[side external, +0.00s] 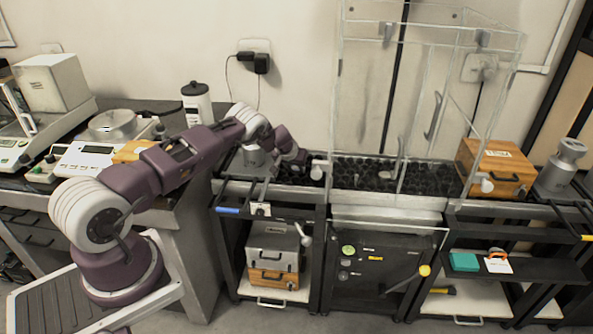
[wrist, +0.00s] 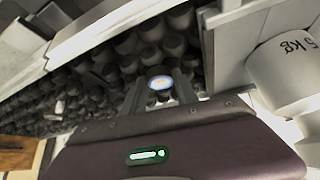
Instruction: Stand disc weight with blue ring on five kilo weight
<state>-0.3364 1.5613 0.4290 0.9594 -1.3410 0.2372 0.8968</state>
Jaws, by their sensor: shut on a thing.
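The disc weight with blue ring (wrist: 160,83) shows in the wrist view as a small pale round top with a blue rim, between my fingertips. My gripper (wrist: 161,94) is shut on it, beside the bed of dark round pieces. The five kilo weight (wrist: 286,78), a pale metal cylinder marked "5 kg", stands at the right of the wrist view, apart from the disc. There my fingers and the disc are too small to make out.
A clear-walled enclosure (side external: 415,100) rises over the bed of dark pieces (side external: 350,172), to the right of my gripper. A wooden box (side external: 497,165) and another metal weight (side external: 562,165) stand farther right. A balance (side external: 92,158) is on the left table.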

